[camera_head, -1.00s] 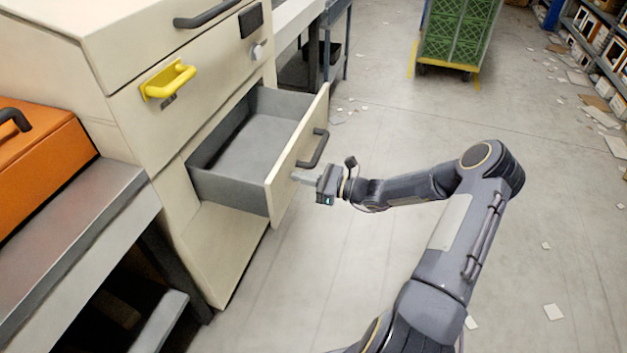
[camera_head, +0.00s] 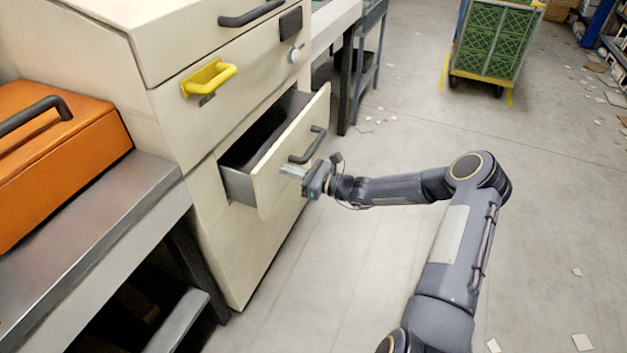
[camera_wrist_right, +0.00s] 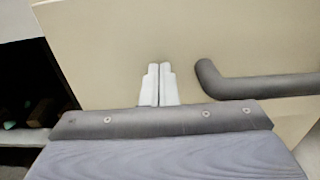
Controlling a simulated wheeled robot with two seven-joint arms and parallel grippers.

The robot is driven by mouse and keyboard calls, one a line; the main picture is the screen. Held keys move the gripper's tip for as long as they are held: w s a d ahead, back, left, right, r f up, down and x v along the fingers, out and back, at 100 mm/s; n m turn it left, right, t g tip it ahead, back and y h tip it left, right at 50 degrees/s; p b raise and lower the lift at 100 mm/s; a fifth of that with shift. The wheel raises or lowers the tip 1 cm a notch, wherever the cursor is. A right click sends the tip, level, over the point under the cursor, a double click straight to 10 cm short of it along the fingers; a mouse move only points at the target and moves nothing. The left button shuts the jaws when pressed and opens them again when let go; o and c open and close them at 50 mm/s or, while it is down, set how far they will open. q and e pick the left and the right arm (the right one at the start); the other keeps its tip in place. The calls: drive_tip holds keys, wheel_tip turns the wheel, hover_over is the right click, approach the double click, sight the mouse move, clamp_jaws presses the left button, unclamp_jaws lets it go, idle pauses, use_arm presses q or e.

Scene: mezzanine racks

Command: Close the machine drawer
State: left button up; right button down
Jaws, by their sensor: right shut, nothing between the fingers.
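The machine drawer (camera_head: 268,172) is partly open, its cream front standing out from the cream machine cabinet (camera_head: 217,210). A strip of its dark inside shows behind the front. A dark bar handle (camera_head: 308,147) is on the drawer front. My right gripper (camera_head: 284,170) is shut and empty, its fingertips at the drawer front beside the handle. In the right wrist view the closed fingers (camera_wrist_right: 158,84) point at the cream front, left of the handle (camera_wrist_right: 255,84); they appear to touch the panel. My left gripper is out of view.
An orange case (camera_head: 55,160) sits on a metal bench at the left. A cart of green crates (camera_head: 495,40) stands at the back. The floor at the right is mostly clear, with paper scraps.

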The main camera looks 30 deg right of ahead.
drive_tip(key=b+x, duration=0.2)
drive_tip(key=x, duration=0.9)
drive_tip(key=shift+w+a, duration=0.2)
drive_tip(key=shift+r, duration=0.1)
drive_tip(key=shift+w+r, duration=0.1)
drive_tip(key=shift+r, duration=0.05)
